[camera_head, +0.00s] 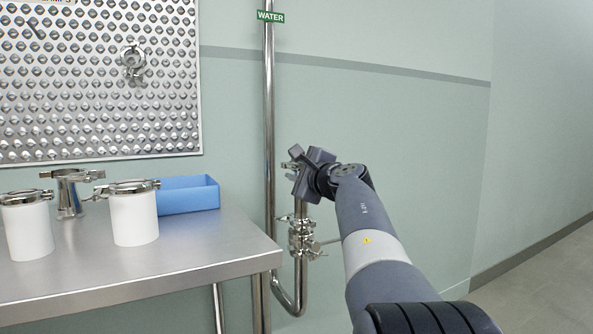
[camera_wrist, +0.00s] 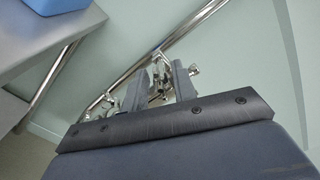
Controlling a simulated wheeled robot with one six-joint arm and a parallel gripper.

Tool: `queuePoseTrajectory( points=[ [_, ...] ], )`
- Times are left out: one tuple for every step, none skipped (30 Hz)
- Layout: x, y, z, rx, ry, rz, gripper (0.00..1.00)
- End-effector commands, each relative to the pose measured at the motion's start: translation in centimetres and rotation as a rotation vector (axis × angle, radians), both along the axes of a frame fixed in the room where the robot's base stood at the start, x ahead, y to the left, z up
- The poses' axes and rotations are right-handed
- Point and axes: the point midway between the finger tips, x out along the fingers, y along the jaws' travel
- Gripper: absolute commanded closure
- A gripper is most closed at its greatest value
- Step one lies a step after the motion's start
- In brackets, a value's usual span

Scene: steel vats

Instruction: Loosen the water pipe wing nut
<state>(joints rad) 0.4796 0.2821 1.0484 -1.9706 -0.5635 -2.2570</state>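The steel water pipe (camera_head: 269,110) runs down the wall under a green WATER label (camera_head: 270,16). Beside it, a shorter pipe branch carries clamp fittings (camera_head: 301,236). Another small metal fitting (camera_head: 293,160) shows just left of my gripper (camera_head: 306,172), which is at the top of this branch. In the wrist view, the two dark fingers of my gripper (camera_wrist: 161,84) stand apart. A shiny clamp fitting (camera_wrist: 158,72) shows between and just beyond them. I cannot tell whether the fingers touch it. The wing nut itself is too small and partly hidden to pick out.
A steel table (camera_head: 190,262) stands left of the pipe, its right edge close to it. On it are white clamped jars (camera_head: 134,218), a steel clamped piece (camera_head: 70,195) and a blue bin (camera_head: 187,196). A dimpled steel panel (camera_head: 95,100) hangs above. The right side is clear.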

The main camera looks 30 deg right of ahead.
Motion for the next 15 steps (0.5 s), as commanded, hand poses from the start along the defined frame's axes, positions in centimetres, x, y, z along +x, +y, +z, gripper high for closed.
queuePoseTrajectory(
  points=[
    [0.0,0.0,0.0,0.000,-0.001,0.000,0.74],
    [0.0,0.0,0.0,0.000,-0.001,0.000,0.74],
    [0.0,0.0,0.0,0.000,-0.001,0.000,0.74],
    [-0.1,0.0,0.0,0.000,-0.001,0.000,0.74],
    [-0.1,0.0,0.0,0.000,-0.001,0.000,0.74],
    [-0.3,0.0,0.1,0.000,-0.001,0.000,0.74],
    [-0.5,0.0,0.1,0.000,-0.001,0.000,0.74],
    [-0.8,0.0,0.1,-0.001,-0.002,-0.001,0.74],
    [-1.2,-0.1,0.1,-0.001,-0.002,-0.001,0.74],
    [-1.6,-0.1,0.1,-0.001,-0.001,-0.002,0.74],
    [-2.1,-0.1,0.1,-0.001,-0.002,-0.003,0.74],
    [-2.8,-0.2,0.1,0.000,-0.003,-0.003,0.74],
    [-3.3,-0.2,0.1,-0.001,-0.002,-0.003,0.74],
    [-3.9,-0.2,0.2,-0.001,-0.002,-0.003,0.74],
    [-4.7,-0.2,0.2,0.000,-0.002,-0.004,0.74]
  ],
)
